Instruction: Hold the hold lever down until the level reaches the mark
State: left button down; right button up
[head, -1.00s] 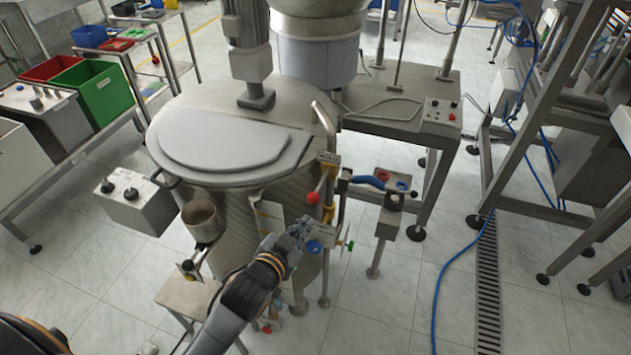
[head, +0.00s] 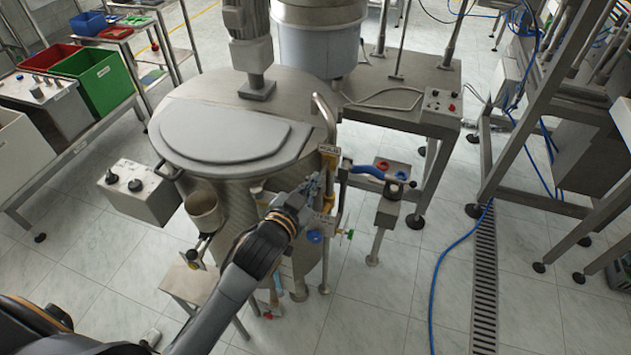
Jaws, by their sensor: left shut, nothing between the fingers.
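My left gripper (head: 314,186) is shut, with nothing visible between its fingers. It is at the front right of the steel vessel (head: 222,118), beside the upright fittings there. A small sign (head: 328,150), its lettering too small to read surely, sits on a yellow bracket at the top of these fittings. The lever's red knob is hidden behind my gripper, and I cannot tell whether the fingers touch it. A blue-handled lever (head: 366,171) stands just right of the fittings. No level or mark can be made out. My right gripper is not in view.
A grey control box (head: 139,193) and a steel cup (head: 204,211) are on the vessel's left side. A small steel stand (head: 388,212) is at right. A blue hose (head: 434,290) crosses the floor near a drain grate (head: 484,285).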

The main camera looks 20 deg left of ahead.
pick_arm(q)
jog(key=w+f+p, duration=0.2)
jog(key=w+f, duration=0.1)
jog(key=w, duration=0.1)
jog(key=shift+a+f, duration=0.15)
jog(key=shift+f, duration=0.2)
jog(key=shift+s+a+f, duration=0.15)
jog(key=shift+s+f, duration=0.15)
jog(key=shift+s, duration=0.05)
jog(key=shift+w+f, duration=0.1)
jog(key=shift+s+f+t+b, duration=0.25)
jog(key=shift+f+b, duration=0.3)
jog(key=shift+b, duration=0.65)
notch_tip(320, 180, down, 6)
jog(key=t+b, duration=0.5)
jog(key=b, duration=1.1)
jog(key=shift+m+h+b, duration=0.3)
jog(key=shift+h+b, duration=0.05)
jog(key=shift+h, duration=0.05)
